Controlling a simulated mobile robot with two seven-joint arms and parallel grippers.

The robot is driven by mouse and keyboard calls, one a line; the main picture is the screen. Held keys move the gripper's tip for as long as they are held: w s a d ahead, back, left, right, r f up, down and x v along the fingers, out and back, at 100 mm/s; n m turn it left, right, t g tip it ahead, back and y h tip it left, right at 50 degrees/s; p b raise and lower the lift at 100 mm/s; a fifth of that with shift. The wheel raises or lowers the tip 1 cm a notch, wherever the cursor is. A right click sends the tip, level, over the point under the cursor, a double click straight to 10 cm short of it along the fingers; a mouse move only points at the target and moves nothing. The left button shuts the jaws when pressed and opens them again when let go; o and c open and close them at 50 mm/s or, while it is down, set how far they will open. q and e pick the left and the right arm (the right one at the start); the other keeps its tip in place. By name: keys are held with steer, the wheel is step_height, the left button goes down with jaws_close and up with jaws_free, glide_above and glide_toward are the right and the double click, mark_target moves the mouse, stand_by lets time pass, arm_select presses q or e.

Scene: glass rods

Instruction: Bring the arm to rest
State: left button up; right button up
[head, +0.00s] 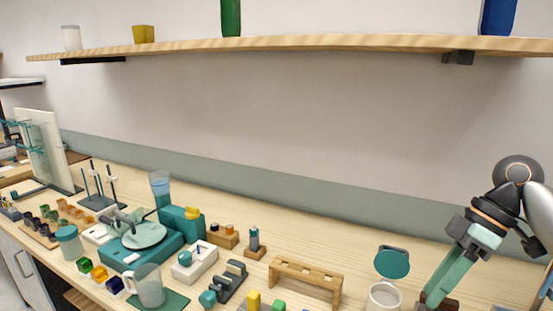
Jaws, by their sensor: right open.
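My right arm comes in from the right edge. Its right gripper (434,292) points down and to the left, with long green fingers low over the right part of the bench. The gripper is open, and I see nothing held between the fingers. The fingertips are close to a dark brown block (450,304) at the bottom edge; I cannot tell whether they touch it. My left gripper is not in view.
A wooden rack (306,277) is further left. Many small items crowd the left of the bench (350,245). A wooden shelf (300,43) runs above.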

steer(key=s+a+f+m, duration=0.1)
steer(key=s+a+f, duration=0.1)
steer(key=f, duration=0.5)
steer(key=s+a+f+t+h, duration=0.1)
steer(key=s+a+f, duration=0.1)
steer(key=a+f, duration=0.3)
steer(key=s+a+f+m, duration=0.1)
steer(key=s+a+f, duration=0.1)
steer(key=f, duration=0.9)
steer(key=shift+s+a+m+t+h, duration=0.3)
steer(key=shift+s+a+t, duration=0.1)
steer(key=shift+a, duration=0.25)
steer(key=s+d+f+m+t+h, duration=0.2)
steer(key=s+d+m, duration=0.15)
steer(key=s, duration=0.35)
steer(key=s+d+f+m+t+h, duration=0.1)
steer(key=s+d+f+m+h, duration=0.2)
steer(key=s, duration=0.4)
steer(key=w+a+f+t+y, duration=0.1)
steer(key=w+a+f+t, duration=0.1)
steer(key=f, duration=0.3)
steer(key=w+a+f+t+y, duration=0.2)
steer(key=a+f+t, duration=0.1)
steer(key=f, duration=0.3)
steer(key=shift+w+a+m+t, duration=0.4)
steer(key=shift+m, duration=0.05)
